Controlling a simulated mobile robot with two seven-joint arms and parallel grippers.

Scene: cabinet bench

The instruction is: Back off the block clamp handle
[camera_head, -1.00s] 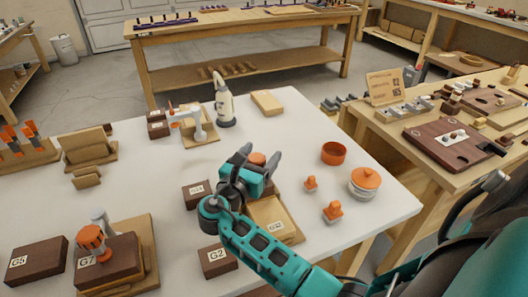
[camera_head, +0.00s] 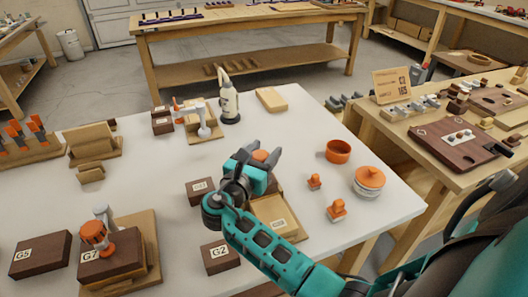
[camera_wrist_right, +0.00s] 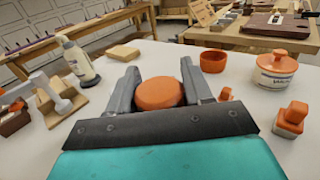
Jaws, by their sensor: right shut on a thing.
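My right gripper (camera_head: 258,158) is low over the middle-right of the white table. It is shut on a round orange handle (camera_head: 262,155). In the right wrist view the orange handle (camera_wrist_right: 160,93) sits between the two grey fingers. A tan wooden base (camera_head: 279,217) shows beside the gripper; my gripper and forearm hide the rest of the clamp and its block. Another clamp with an orange knob (camera_head: 94,234) stands on the block marked G7 at the front left. My left gripper is not in view.
Dark blocks, one marked G2 (camera_head: 220,257), lie near my forearm. An orange bowl (camera_head: 338,151), a lidded jar (camera_head: 368,182) and small orange-topped pieces (camera_head: 337,210) stand to the right. A white bottle (camera_head: 229,100) and a white-orange clamp (camera_head: 199,118) stand behind.

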